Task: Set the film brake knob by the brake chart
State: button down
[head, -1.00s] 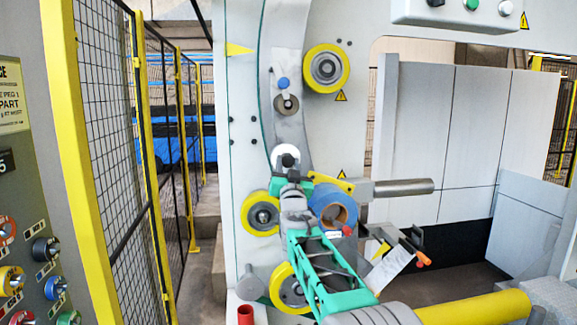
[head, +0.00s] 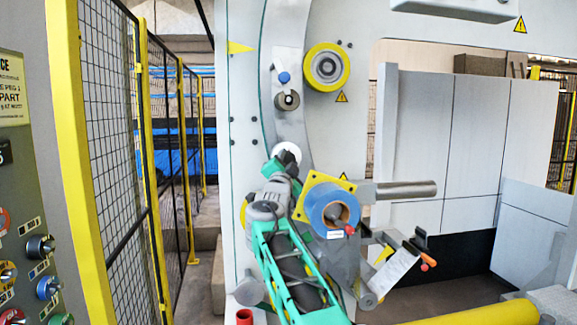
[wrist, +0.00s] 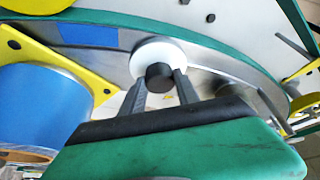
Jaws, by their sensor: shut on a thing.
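In the wrist view, a dark round knob (wrist: 159,77) stands in front of a white disc (wrist: 150,53) on the curved grey metal plate. My gripper (wrist: 160,84) has its two dark fingers on either side of this knob and is shut on it. In the head view, the white disc (head: 287,150) shows at the top of my green and grey arm, which hides the knob and most of my gripper (head: 283,163). I cannot make out a pointer or marks on the disc. No brake chart can be told for sure.
A blue film roll (head: 325,203) on a yellow plate sits right of my arm, close by. A metal bar (head: 405,190) sticks out to the right. A yellow roller (head: 326,67) is above. A panel of coloured pegs (head: 40,246) and mesh fence (head: 105,130) stand left.

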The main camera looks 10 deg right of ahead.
jog(key=shift+r+m+g+h, duration=0.1)
jog(key=shift+m+g+h, duration=0.2)
jog(key=shift+m, duration=0.5)
jog(key=c, duration=0.9)
grip_release()
